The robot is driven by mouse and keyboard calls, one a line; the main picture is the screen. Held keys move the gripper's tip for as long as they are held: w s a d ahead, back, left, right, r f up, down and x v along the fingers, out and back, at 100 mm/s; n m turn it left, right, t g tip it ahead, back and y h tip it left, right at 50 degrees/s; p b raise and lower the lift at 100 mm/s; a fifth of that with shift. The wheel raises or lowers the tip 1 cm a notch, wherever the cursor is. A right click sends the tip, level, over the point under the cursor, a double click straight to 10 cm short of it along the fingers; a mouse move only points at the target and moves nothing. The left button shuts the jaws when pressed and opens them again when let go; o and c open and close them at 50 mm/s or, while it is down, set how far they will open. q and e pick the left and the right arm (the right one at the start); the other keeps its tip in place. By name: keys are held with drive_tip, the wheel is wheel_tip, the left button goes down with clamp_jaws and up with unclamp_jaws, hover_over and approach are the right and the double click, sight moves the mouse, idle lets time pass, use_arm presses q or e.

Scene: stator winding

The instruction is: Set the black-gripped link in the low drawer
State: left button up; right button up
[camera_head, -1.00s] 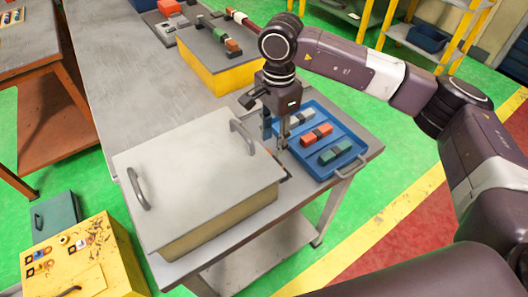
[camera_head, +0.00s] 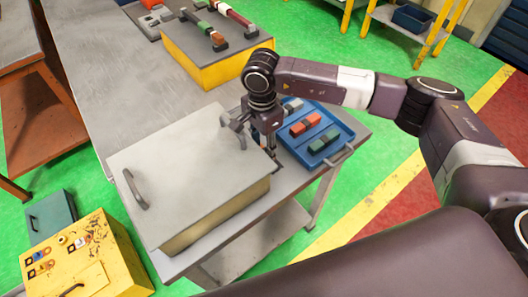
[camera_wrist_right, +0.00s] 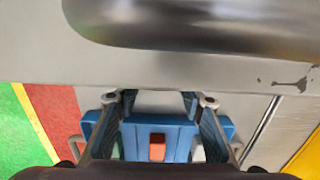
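The links lie in a blue tray (camera_head: 345,135) at the table's right end: a light grey one (camera_head: 293,105), a red one (camera_head: 305,124) and a green one (camera_head: 324,141). Each has a dark middle section, so I cannot tell which is the black-gripped link. My right gripper (camera_head: 272,150) points down between the tray and the grey lidded box. In the right wrist view its fingers (camera_wrist_right: 158,100) are apart with nothing between them. The red link (camera_wrist_right: 157,147) shows in the tray (camera_wrist_right: 225,127) beyond. I cannot single out the low drawer. My left gripper is out of view.
A yellow stand (camera_head: 205,70) with several link parts is behind. A yellow cabinet (camera_head: 105,262) and a teal box (camera_head: 52,215) stand at left. The table's middle is clear.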

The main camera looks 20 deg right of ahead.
drive_tip(key=c, duration=1)
drive_tip(key=shift+r, duration=0.15)
